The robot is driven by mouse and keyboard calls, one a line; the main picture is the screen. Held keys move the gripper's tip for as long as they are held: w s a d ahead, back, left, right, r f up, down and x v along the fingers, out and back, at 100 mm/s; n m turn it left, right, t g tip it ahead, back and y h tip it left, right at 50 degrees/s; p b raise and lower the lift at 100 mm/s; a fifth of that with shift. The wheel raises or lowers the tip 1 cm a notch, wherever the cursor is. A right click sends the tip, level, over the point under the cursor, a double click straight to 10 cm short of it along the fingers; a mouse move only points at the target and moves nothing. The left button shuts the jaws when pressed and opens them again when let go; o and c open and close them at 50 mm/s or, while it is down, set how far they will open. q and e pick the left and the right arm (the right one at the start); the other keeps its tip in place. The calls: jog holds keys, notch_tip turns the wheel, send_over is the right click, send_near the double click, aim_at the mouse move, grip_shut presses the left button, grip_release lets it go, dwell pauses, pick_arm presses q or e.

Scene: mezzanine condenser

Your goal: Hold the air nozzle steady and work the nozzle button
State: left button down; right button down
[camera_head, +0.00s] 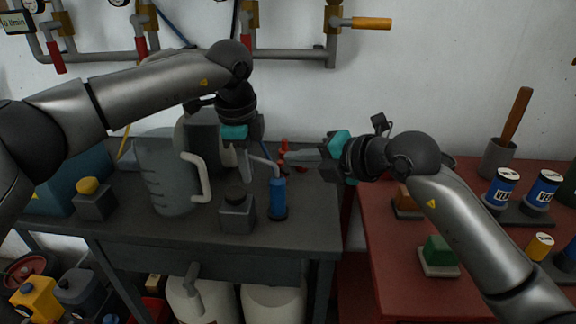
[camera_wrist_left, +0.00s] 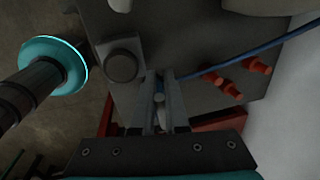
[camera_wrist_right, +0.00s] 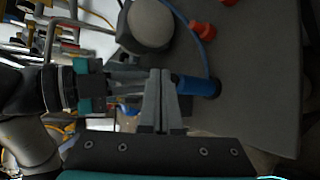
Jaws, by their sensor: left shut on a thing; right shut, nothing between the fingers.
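The air nozzle (camera_head: 278,197) has a blue body and a bent grey spout, and stands near the front right of the dark bench. Its blue body also shows in the right wrist view (camera_wrist_right: 196,86). My left gripper (camera_head: 244,165) points down beside the spout and is shut on the nozzle; its fingers hide the place of contact. In the left wrist view the fingers (camera_wrist_left: 160,95) are close together over a bit of blue. My right gripper (camera_head: 288,157) is shut and empty, pointing left just above and behind the nozzle. I cannot make out the nozzle button.
A grey jug (camera_head: 168,175) and a dark block with a round knob (camera_head: 238,212) stand left of the nozzle. Red fittings (camera_wrist_left: 240,78) and a blue hose (camera_wrist_left: 255,54) lie behind it. A red table (camera_head: 385,255) with coloured blocks and cans stands at the right.

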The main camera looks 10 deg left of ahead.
jog(key=shift+a+f, duration=0.2)
jog(key=shift+f, duration=0.15)
dwell(0.5)
jog(key=shift+r, duration=0.15)
jog(key=shift+d+r, duration=0.45)
jog(key=shift+r, duration=0.25)
jog(key=r, duration=0.1)
jog(key=d+r, duration=0.1)
jog(key=r, duration=0.1)
jog(key=d+r, duration=0.1)
jog(key=shift+w+d+r, duration=0.1)
jog(key=shift+d+r, duration=0.05)
jog(key=shift+d, duration=0.1)
dwell(0.5)
pick_arm(q)
jog(key=c, duration=0.8)
grip_release()
jog(key=shift+c, duration=0.2)
